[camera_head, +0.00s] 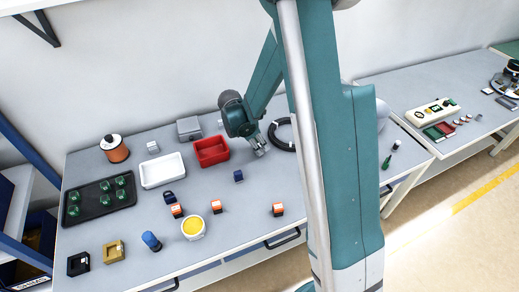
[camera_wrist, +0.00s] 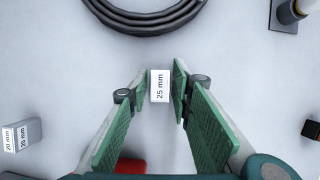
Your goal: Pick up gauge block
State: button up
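A small pale gauge block (camera_wrist: 160,86) with a white face marked "25 mm" stands on the grey table in the wrist view. My gripper (camera_wrist: 159,82) is around it, with one green-padded finger on each side. The fingers are open, and a narrow gap shows between the block and each pad. In the head view my gripper (camera_head: 260,150) points down at the table just right of the red bin (camera_head: 211,151). I cannot make out the gauge block there. A second grey block (camera_wrist: 22,136) with "20 mm" and "25 mm" labels lies at the left of the wrist view.
A black coiled cable (camera_wrist: 145,20) lies just beyond the gripper. A white bin (camera_head: 162,171), a black tray (camera_head: 98,201) with green parts and a grey box (camera_head: 189,127) stand to the left. A dark blue part (camera_head: 238,176) sits in front. The table's right front is mostly clear.

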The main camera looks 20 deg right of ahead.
jog(key=c, duration=0.6)
jog(key=shift+r, duration=0.2)
jog(key=shift+r+p, duration=0.5)
jog(key=shift+r, duration=4.3)
